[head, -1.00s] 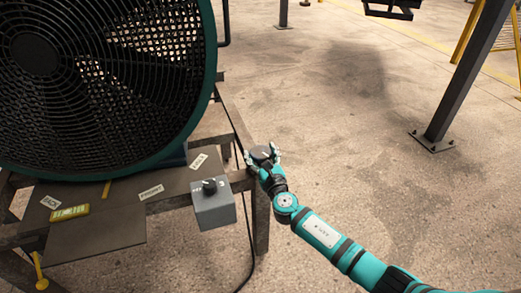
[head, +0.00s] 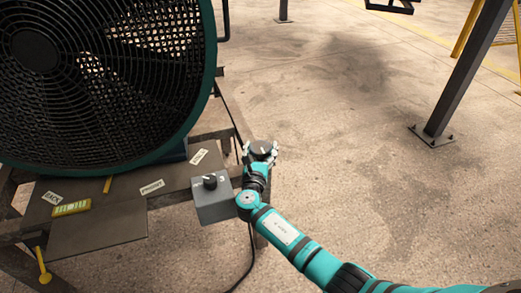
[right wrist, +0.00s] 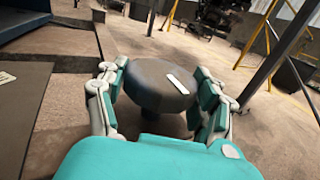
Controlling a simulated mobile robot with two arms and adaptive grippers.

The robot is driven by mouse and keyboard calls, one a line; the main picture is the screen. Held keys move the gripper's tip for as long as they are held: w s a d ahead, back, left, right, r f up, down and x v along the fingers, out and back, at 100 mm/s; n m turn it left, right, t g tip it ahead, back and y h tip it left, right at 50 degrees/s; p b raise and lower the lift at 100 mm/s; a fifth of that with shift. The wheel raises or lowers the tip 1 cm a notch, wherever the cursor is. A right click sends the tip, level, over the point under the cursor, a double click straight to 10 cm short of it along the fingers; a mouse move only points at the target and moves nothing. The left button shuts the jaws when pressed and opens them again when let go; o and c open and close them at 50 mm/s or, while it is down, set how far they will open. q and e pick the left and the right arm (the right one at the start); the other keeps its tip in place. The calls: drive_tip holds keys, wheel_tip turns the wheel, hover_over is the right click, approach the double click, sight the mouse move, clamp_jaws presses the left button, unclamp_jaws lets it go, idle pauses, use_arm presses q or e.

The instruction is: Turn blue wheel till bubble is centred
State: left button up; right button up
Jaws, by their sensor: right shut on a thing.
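A round wheel (right wrist: 157,84) with a white stripe on top sits at the right corner of the stand. The wheel top also shows in the head view (head: 262,147). A small yellow-green level (head: 72,208) lies on the plate at the left; its bubble is too small to judge. My left gripper is not in view.
A large fan (head: 100,80) stands on the stand behind the plate (head: 97,232). A grey box with a black knob (head: 212,197) is just left of my right wrist. A yellow wheel (head: 44,280) is at lower left. The floor at right is open up to a post (head: 455,90).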

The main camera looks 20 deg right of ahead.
drive_tip(key=shift+f, duration=0.15)
drive_tip(key=o, duration=1.2)
drive_tip(key=v, duration=1.2)
